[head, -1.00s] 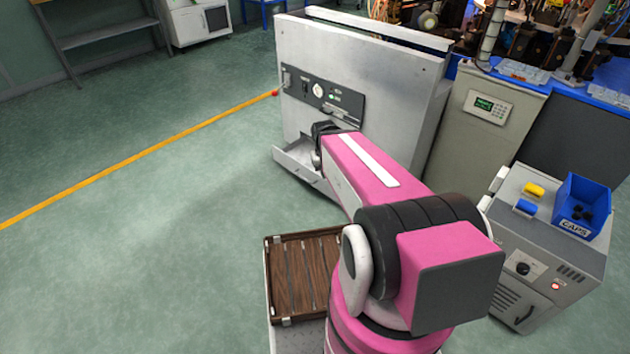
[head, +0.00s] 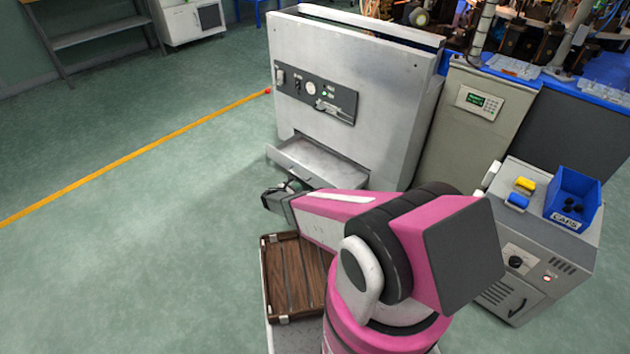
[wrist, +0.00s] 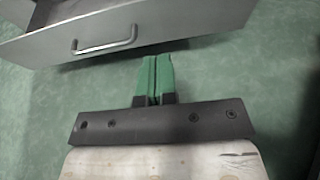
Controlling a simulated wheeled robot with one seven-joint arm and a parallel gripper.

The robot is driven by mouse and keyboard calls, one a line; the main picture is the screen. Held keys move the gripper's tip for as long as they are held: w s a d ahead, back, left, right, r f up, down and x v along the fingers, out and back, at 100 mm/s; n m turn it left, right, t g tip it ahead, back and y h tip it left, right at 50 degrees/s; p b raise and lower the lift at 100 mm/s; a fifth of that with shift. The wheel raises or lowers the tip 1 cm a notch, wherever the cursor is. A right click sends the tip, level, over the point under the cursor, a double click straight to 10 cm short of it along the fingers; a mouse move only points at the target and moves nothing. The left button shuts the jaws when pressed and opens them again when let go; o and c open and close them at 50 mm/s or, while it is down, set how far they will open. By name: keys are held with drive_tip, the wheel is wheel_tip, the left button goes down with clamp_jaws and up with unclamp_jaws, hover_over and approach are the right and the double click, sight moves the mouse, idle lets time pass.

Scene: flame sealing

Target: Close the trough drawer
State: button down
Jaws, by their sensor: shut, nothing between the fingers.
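The trough drawer (head: 318,160) is a grey metal tray at the foot of the light grey machine (head: 350,90). It stands pulled out from its opening, and its inside looks empty in the head view. In the wrist view its front panel (wrist: 185,28) and bar handle (wrist: 105,42) cross the top of the picture. My gripper (wrist: 157,60) has green fingers pressed together with nothing between them. It is just in front of the drawer, apart from the handle and to the right of it in the wrist view. In the head view the fingertips are hard to make out.
A wooden slatted crate (head: 296,277) stands beside my base. A grey cabinet (head: 535,240) with a blue caps bin (head: 573,200) is at the right. Open green floor lies to the left, crossed by a yellow line (head: 135,155).

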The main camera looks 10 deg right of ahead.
approach(319, 177)
drive_tip(key=x, duration=0.5)
drive_tip(key=shift+w+f, duration=0.1)
drive_tip(key=shift+f, duration=0.4)
drive_tip(key=shift+w+d, duration=0.5)
drive_tip(key=shift+d, duration=0.3)
drive_tip(key=shift+d, duration=0.1)
drive_tip(key=w+d, duration=1)
drive_tip(key=d, duration=0.4)
drive_tip(key=shift+w+d, duration=0.25)
drive_tip(key=shift+w, duration=0.05)
drive_tip(key=shift+a, duration=0.1)
